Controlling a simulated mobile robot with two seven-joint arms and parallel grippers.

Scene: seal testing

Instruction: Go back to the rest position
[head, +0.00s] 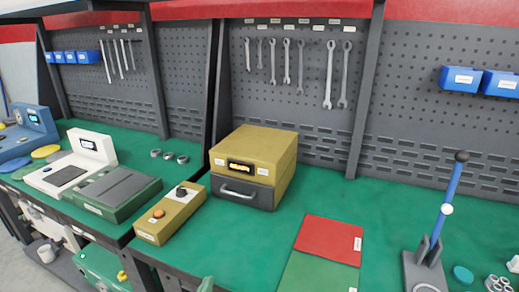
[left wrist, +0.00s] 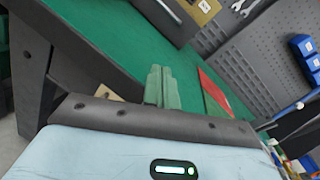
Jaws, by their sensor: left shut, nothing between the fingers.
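The green bench top (left wrist: 100,35) lies beyond the fingers. My right gripper is in neither view.
A yellow tester box (head: 253,160) with a shut grey drawer stands on the bench. Beside it is a yellow control box (head: 170,213). Red (head: 329,238) and green (head: 315,275) mats lie right of centre. A blue-handled lever press (head: 448,205) stands at right.

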